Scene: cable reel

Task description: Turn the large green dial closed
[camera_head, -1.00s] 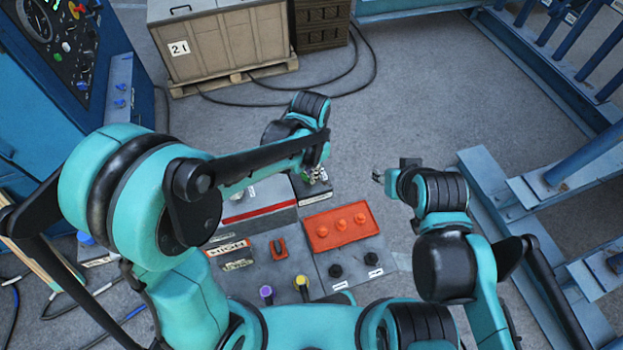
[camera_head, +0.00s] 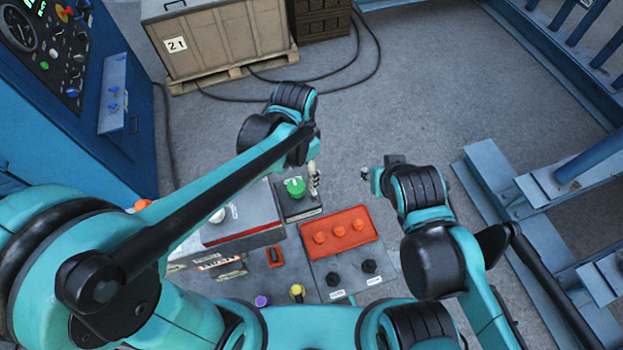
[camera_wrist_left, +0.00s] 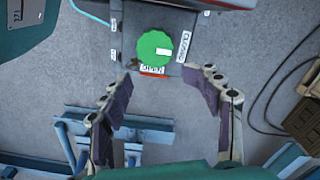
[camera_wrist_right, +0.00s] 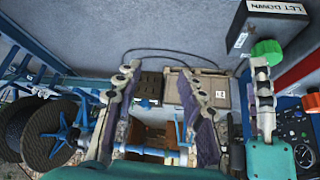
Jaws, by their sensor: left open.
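The large green dial (camera_head: 295,187) sits on a dark grey box at the far end of the panel. In the left wrist view the dial (camera_wrist_left: 155,47) is unobstructed, with a white mark on its face and the labels OPEN (camera_wrist_left: 152,69) and CLOSED (camera_wrist_left: 186,46) beside it. My left gripper (camera_head: 314,180) is just right of the dial, apart from it in the left wrist view, its fingers spread and empty. My right gripper (camera_head: 370,178) stays to the right, away from the dial; its fingers (camera_wrist_right: 160,75) are spread with nothing between them.
An orange plate with several knobs (camera_head: 339,232) lies nearer on the panel, with black knobs (camera_head: 333,279) beyond its near edge. A wooden crate (camera_head: 225,45) stands at the back. Blue steel framing (camera_head: 530,190) is on the right. The floor behind the panel is clear.

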